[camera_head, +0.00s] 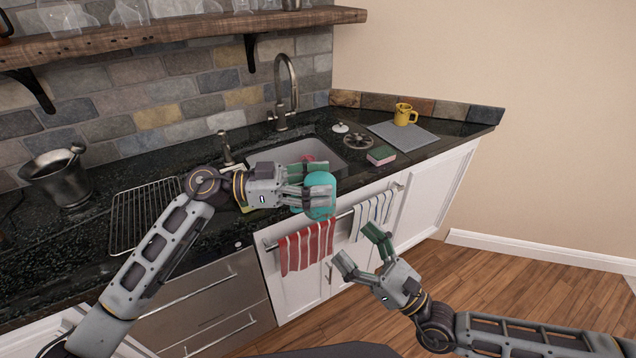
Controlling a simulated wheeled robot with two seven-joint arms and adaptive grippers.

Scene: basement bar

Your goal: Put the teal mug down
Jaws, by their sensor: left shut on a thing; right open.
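The teal mug (320,187) is held in my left gripper (316,184), in front of the sink. The gripper's fingers are shut on it, and they hide part of the mug. It appears to be above the counter's front edge; its exact height cannot be told. My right gripper (362,259) is open and empty, lower and to the right, in front of the white cabinet doors.
The sink (333,157) with a tall faucet (287,90) lies behind the mug. To its right are a green and pink sponge (381,155), a grey mat (415,141) and a yellow mug (404,114). A wire rack (143,216) and metal mortar (58,178) stand left. Towels (307,247) hang in front.

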